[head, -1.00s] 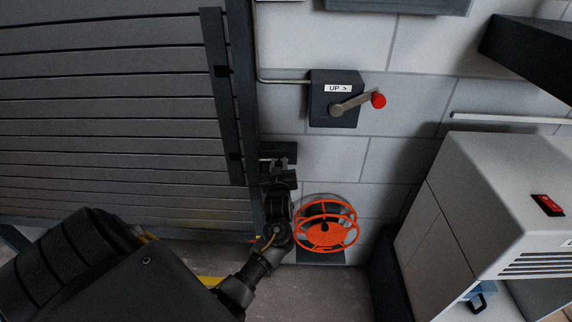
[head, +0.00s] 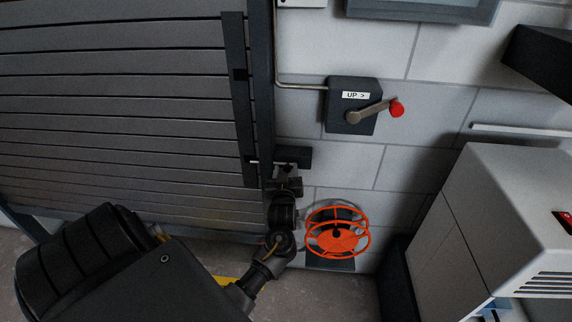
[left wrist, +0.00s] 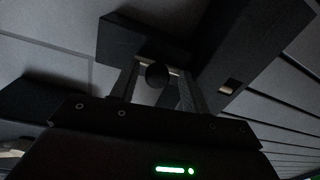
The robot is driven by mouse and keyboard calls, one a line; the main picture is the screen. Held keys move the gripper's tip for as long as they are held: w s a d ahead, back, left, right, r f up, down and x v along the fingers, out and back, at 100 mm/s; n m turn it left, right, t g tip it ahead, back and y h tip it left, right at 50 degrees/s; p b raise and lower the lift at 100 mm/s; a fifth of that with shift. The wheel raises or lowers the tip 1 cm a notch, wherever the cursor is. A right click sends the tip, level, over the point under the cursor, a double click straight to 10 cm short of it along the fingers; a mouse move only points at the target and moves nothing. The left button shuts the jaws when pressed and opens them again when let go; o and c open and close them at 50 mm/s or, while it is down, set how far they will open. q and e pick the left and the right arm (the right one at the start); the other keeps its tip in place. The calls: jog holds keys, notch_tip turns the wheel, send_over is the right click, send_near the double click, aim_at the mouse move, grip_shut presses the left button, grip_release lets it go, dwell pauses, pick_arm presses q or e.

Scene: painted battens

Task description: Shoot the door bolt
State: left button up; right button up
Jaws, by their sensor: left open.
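The grey slatted door (head: 120,120) has a dark upright strip (head: 236,110) along its right edge. The dark bolt housing (head: 296,155) sits on the wall just right of the door frame. My left gripper (head: 285,172) is at the housing, its arm rising from the lower left. In the left wrist view, the round black bolt knob (left wrist: 157,75) shows between the two fingers of my open left gripper (left wrist: 155,88). Whether a finger touches it I cannot tell. A small slot (left wrist: 229,88) shows in a dark strip to the right. My right gripper is not in view.
A control box (head: 352,105) with a red-knobbed lever is on the block wall above. An orange reel (head: 338,232) hangs right of my forearm. A white cabinet (head: 460,215) stands at the right.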

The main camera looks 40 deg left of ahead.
pick_arm(q)
jog(key=v, duration=0.9)
jog(key=shift+s+b, duration=0.25)
jog(key=shift+b, duration=0.05)
jog(key=w+d+f+m+h, duration=0.1)
jog(key=d+f+m+h, duration=0.25)
jog(key=f, duration=0.55)
jog(key=w+d+f+m+h, duration=0.25)
jog(key=d+f, duration=0.25)
jog(key=f, duration=0.4)
jog(key=s+d+f+m+g+h, duration=0.1)
jog(key=s+d+f+g+h, duration=0.15)
jog(key=s+f, duration=0.45)
jog(key=s+d+f+m+g+h, duration=0.1)
jog(key=s+d+f+m+g, duration=0.15)
jog(key=f, duration=0.75)
jog(key=s+d+f+m+g+h, duration=0.2)
jog(key=s+d+f+g, duration=0.1)
jog(key=s+f, duration=1.15)
jog(key=s+a+f+g, duration=0.1)
jog(key=s+f+g, duration=0.1)
jog(key=s, duration=0.8)
jog(key=s+a+f+g, duration=0.1)
jog(key=s+f+g, duration=0.1)
jog(key=s, duration=0.9)
jog(key=shift+s+a+m, duration=0.3)
jog(key=shift+a+m, duration=0.05)
jog(key=shift+m, duration=0.1)
